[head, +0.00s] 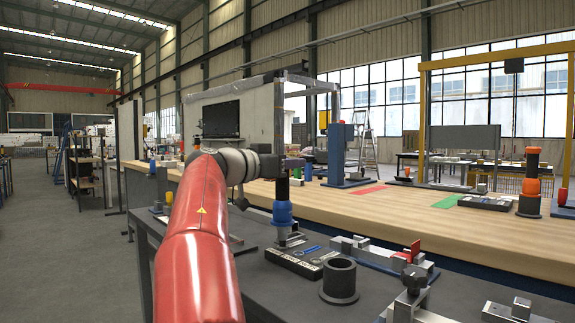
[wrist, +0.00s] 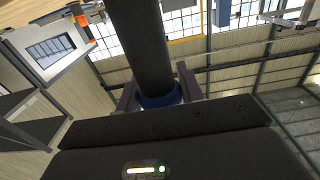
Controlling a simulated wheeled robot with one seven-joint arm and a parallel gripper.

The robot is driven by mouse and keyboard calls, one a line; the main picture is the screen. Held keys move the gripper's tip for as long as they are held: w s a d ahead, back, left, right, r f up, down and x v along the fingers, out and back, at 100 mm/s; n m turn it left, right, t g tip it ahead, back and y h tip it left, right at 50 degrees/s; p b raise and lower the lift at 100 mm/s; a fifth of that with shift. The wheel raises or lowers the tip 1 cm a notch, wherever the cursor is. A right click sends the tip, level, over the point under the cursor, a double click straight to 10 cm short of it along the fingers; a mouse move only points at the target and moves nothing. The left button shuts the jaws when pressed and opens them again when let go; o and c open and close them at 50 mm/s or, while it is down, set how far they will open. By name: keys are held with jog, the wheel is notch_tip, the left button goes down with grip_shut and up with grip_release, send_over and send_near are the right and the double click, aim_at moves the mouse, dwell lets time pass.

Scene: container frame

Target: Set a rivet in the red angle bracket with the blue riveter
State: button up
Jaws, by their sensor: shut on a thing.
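The blue riveter (head: 283,212) hangs upright below my gripper (head: 293,165) in the head view, with a dark body, a blue collar and a metal lower end. In the wrist view my gripper (wrist: 158,92) has a finger on each side of the riveter (wrist: 143,45) and is shut on it. The red angle bracket (head: 412,251) stands in a metal clamp fixture (head: 372,252) on the grey table, right of the riveter and apart from it. The bracket's rivet hole is too small to make out.
A black tray (head: 289,262) with small tools lies by the riveter's lower end. A black hollow cylinder (head: 339,280) stands in front of the fixture. Another metal fixture (head: 410,300) stands nearer. An orange tool (head: 530,185) stands on the wooden bench (head: 400,203) behind.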

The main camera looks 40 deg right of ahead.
jog(key=shift+f+b, duration=0.9)
jog(key=shift+b, duration=0.25)
dwell(0.6)
jog(key=shift+r+p, duration=3.1)
jog(key=shift+r, duration=0.75)
